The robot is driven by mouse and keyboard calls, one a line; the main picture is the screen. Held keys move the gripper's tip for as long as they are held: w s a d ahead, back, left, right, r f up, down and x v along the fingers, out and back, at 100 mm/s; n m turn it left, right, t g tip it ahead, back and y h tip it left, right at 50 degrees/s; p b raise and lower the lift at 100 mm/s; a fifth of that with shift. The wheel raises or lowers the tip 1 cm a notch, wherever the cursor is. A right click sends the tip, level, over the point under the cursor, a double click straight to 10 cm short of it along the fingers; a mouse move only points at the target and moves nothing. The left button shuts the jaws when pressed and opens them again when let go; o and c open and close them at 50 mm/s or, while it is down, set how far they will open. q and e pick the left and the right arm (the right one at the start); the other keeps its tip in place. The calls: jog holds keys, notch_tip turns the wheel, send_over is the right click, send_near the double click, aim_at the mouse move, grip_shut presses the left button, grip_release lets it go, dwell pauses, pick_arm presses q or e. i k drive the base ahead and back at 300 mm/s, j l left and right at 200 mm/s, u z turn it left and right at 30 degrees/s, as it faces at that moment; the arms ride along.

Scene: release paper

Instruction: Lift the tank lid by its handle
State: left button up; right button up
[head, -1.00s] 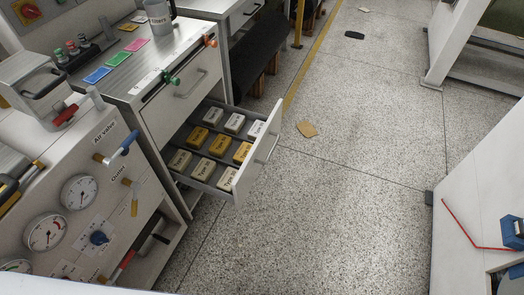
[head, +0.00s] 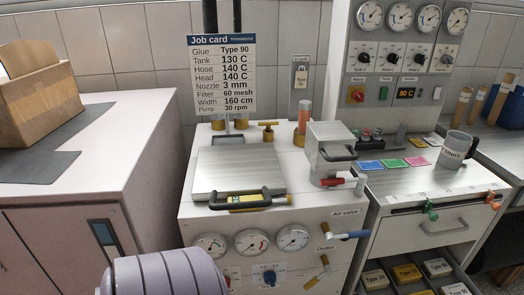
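The tank lid (head: 236,168) is a flat, square brushed-steel plate on top of the white machine. It looks closed and lies level. Its handle (head: 262,200) is a black bar along the lid's front edge, with yellow parts. Neither of my grippers shows in the head view, and nothing is touching the handle.
A steel box (head: 328,143) with a black handle and a red lever stands right of the lid. A job card (head: 222,75) on posts rises behind. Gauges (head: 252,242) and an air valve (head: 347,235) are on the front. An open drawer (head: 410,280) juts out at lower right.

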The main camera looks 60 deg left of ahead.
aim_at(224, 171)
jog(key=u, duration=2)
jog(key=i+l+z, duration=0.25)
jog(key=k+l, duration=0.05)
jog(key=k, duration=0.05)
